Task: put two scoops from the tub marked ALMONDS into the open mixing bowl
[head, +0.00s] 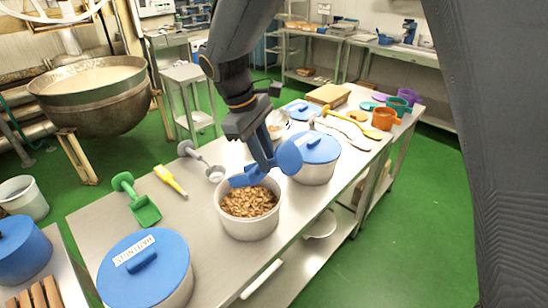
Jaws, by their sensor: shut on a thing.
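An open white tub (247,228) full of brown nut pieces (248,202) stands on the steel table; I see no readable label on it. My gripper (262,158) is above its back rim, shut on a blue tool (247,178) that looks like a scoop. The tool's lower end is at the tub's rim; I cannot tell whether it touches the nuts. A large open metal bowl (92,110) with pale contents stands at the left, away from the table.
A blue-lidded tub (160,290), its label seeming to read HAZELNUTS, stands in front. Another lidded tub (315,172) is close behind the open one. A green scoop (138,203), a yellow tool (170,180) and a grey scoop (200,158) lie left. Green floor is clear at right.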

